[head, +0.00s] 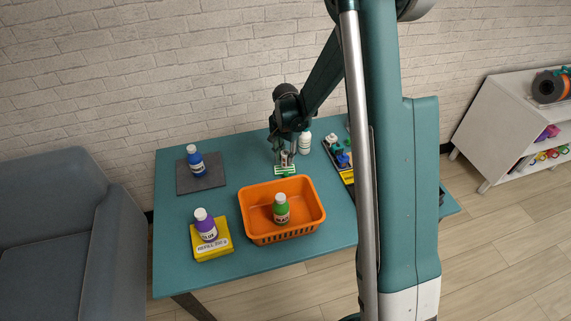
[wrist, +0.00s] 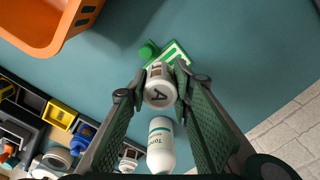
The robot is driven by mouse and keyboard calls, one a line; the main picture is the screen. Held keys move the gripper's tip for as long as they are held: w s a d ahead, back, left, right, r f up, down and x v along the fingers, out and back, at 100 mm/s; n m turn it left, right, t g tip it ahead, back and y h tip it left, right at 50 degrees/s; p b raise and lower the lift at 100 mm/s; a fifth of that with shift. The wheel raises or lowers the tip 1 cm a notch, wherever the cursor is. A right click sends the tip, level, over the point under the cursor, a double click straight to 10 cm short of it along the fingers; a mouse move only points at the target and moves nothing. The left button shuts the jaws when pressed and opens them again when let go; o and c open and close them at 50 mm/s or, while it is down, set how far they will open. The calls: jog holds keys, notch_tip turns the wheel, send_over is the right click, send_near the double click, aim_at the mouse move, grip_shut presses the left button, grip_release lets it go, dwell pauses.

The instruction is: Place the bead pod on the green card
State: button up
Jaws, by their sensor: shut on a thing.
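The green card (wrist: 176,51), with white markings, lies on the table just beyond the fingertips in the wrist view, partly hidden by the pod and fingers. Whether the pod touches the card I cannot tell. In the head view my gripper (head: 286,160) points down just over the card (head: 286,171); the pod is hard to make out there. A small green round thing (wrist: 148,50) is at the card's left edge in the wrist view.
A white bottle (head: 304,143) stands close to my gripper. An orange basket (head: 262,237) with a green bottle (head: 281,209) stands in front. A purple bottle (head: 206,225) on a yellow block, a blue bottle (head: 196,160) on a dark mat and a parts tray (head: 338,160) are around.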

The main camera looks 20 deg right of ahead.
aim_at(286, 163)
dwell(0.3)
jog(key=shift+f, duration=1.85)
jog(key=shift+f+b, duration=0.2)
jog(key=shift+b, duration=0.15)
jog(key=o, duration=0.9)
jog(key=shift+r, duration=0.25)
jog(key=shift+r+p, duration=0.7)
jog(key=shift+r, duration=5.3)
